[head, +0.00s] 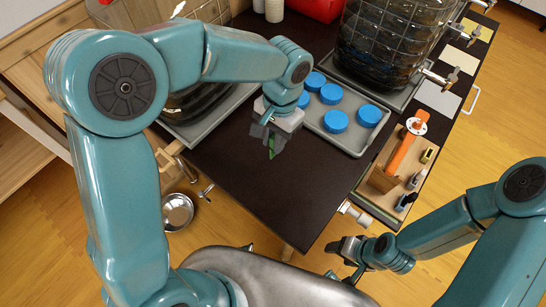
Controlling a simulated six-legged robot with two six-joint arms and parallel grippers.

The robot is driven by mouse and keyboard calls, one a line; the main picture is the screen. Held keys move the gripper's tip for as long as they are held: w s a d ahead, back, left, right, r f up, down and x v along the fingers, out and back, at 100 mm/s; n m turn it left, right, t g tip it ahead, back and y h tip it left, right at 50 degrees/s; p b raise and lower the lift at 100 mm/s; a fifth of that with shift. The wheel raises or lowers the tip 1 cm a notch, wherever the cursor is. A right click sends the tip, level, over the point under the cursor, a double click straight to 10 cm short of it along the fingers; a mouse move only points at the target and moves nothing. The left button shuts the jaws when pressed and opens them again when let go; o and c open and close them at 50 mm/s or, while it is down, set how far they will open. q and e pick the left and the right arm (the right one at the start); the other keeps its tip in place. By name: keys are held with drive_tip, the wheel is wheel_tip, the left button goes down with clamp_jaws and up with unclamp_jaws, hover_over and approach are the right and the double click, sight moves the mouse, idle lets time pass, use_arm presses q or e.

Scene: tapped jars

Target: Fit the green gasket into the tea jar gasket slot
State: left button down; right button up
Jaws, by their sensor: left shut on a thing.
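My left gripper (271,141) is shut on a small green piece, the green gasket (271,153), and holds it over the dark table (265,185). Much of the gasket is hidden by the fingers. A large glass jar with dark contents (385,50) stands at the back right, with metal taps on its right side. A second jar (200,97) is at the left, largely hidden behind my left arm. I cannot tell which is the tea jar, and no gasket slot can be made out. My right gripper (342,250) is low at the front, off the table; its jaws are too small to read.
Several blue lids (335,121) lie on a grey tray (347,143) at the middle back. A wooden tray (378,201) with an orange tool (402,152) and small bottles is at the right edge. A metal bowl (178,212) sits lower left. The front tabletop is clear.

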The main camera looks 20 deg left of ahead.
use_arm(q)
wheel_tip(320, 180, down, 8)
drive_tip(key=shift+s+f, duration=0.1)
drive_tip(key=shift+f, duration=0.15)
drive_tip(key=shift+f+b, duration=0.15)
drive_tip(key=shift+b, duration=0.2)
drive_tip(key=c, duration=1)
unclamp_jaws()
drive_tip(key=shift+r+p, duration=0.3)
drive_tip(key=r, duration=0.4)
drive_tip(key=w+r, duration=0.1)
drive_tip(key=r, duration=0.6)
drive_tip(key=shift+w+d+r+p, duration=0.3)
drive_tip(key=shift+w+p, duration=0.05)
